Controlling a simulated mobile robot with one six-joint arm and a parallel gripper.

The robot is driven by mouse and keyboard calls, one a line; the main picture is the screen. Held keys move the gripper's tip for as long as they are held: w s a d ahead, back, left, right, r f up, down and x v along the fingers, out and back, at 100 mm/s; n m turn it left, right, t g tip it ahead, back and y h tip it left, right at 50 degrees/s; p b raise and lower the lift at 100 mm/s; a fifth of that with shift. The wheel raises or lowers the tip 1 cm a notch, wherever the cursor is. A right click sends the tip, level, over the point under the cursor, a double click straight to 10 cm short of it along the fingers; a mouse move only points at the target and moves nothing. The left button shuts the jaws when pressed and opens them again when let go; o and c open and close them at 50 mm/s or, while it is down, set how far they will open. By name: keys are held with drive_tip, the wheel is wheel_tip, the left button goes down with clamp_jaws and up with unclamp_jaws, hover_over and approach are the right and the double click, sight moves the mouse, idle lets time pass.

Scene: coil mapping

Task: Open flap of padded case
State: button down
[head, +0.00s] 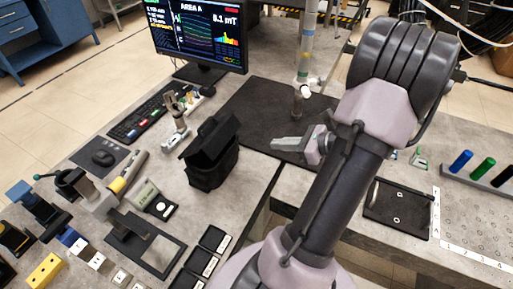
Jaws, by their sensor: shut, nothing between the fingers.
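The black padded case (213,171) stands upright on the grey bench, left of centre in the head view. Its dark flap (208,141) is at the top and slants, with its lower edge jutting out to the left. How far the flap stands from the opening is hard to tell, and the inside of the case is not visible. My gripper (276,143) is to the right of the case, apart from it, with its fingers pointing left towards it. The fingers are shut and empty.
A black mat (258,108) lies behind the case. Small tools and black trays (200,262) crowd the front left. A gap separates the bench from the right-hand bench.

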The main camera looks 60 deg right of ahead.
sight(234, 125)
drive_tip(key=w+a+b, duration=0.1)
drive_tip(key=w+b, duration=0.3)
drive_tip(key=w, duration=0.7)
drive_tip(key=shift+f, duration=0.35)
drive_tip(key=r+p, duration=0.1)
drive_tip(key=r, duration=0.1)
drive_tip(key=w+r+p, duration=0.1)
drive_tip(key=r+p, duration=0.1)
drive_tip(key=shift+w, duration=0.2)
drive_tip(key=shift+w+f, duration=0.1)
drive_tip(key=shift+f, duration=0.25)
